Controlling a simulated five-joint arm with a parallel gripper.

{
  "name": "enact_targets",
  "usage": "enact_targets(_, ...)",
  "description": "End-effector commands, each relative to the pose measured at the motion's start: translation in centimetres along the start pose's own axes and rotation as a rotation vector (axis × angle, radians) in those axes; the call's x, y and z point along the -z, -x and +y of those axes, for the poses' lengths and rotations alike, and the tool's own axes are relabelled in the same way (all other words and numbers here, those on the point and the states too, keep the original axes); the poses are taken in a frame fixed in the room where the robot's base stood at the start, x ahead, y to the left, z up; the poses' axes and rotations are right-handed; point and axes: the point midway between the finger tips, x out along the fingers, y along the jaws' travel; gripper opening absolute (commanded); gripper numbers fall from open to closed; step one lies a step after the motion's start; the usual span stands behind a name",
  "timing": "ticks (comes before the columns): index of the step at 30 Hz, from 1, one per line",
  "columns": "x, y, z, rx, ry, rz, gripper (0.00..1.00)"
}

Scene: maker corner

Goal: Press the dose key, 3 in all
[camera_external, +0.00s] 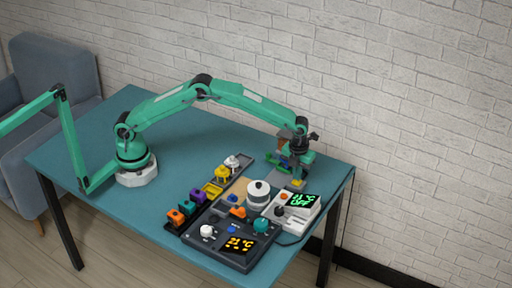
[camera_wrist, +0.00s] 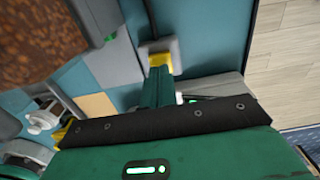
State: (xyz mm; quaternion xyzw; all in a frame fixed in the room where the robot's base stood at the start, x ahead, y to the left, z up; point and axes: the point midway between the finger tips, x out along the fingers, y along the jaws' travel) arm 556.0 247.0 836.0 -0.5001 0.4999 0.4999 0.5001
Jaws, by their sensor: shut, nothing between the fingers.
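A yellow key (camera_wrist: 160,62) on a grey block shows in the wrist view, right at the tip of my gripper (camera_wrist: 158,85). It looks like the dose key, but I see no label. In the external view the yellow key (camera_external: 298,183) is a small patch under my gripper (camera_external: 297,174), at the back right of the table. My gripper is shut and empty, pointing down. The fingertips partly cover the key, and I cannot tell whether they touch it or whether it is pressed down. A brown-filled container (camera_wrist: 40,40) stands beside it, partly hidden behind my arm in the external view.
A white box (camera_external: 292,208) with a green display stands in front of my gripper. A dark control panel (camera_external: 215,252) with knobs, a white round canister (camera_external: 258,194) and a tray with coloured blocks (camera_external: 178,215) stand further forward. The table's left part is clear.

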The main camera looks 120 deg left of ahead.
Motion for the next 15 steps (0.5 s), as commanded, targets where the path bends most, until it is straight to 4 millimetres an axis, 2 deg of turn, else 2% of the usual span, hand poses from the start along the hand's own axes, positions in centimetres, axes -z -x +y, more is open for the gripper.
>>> enact_targets(5, 0.01, -0.91, 0.03, -0.001, 0.000, 0.001, 0.00)
enact_targets(15, 0.01, -1.00, 0.01, -0.001, 0.000, 0.000, 0.00)
